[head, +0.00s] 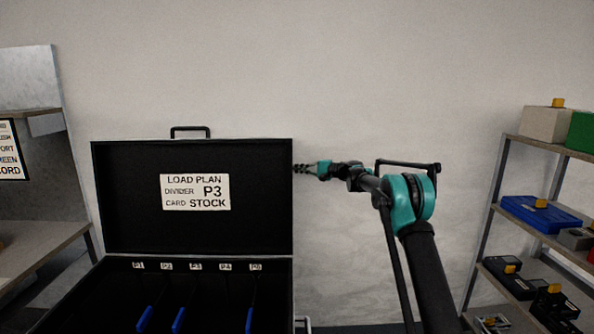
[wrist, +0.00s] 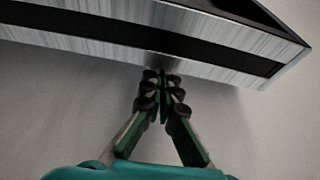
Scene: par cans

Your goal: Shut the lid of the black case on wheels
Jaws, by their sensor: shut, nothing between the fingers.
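The black case (head: 105,268) stands open at the lower left of the head view. Its lid (head: 120,205) stands upright at the back, with a handle on the top edge and a white load plan label on its inner face. My gripper (head: 297,168) is shut and empty at the lid's right edge, in the upper part of that side. In the wrist view my fingertips (wrist: 161,80) are closed together at the lid's metal-trimmed edge (wrist: 105,30). I cannot tell whether they touch it. The case's wheels are out of view.
Inside the case are blue-edged dividers (head: 178,320) and a row of slot labels (head: 196,266). A shelf rack (head: 497,172) with boxes and devices stands at the right. Another shelf unit (head: 60,165) stands at the left. The wall behind the case is bare.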

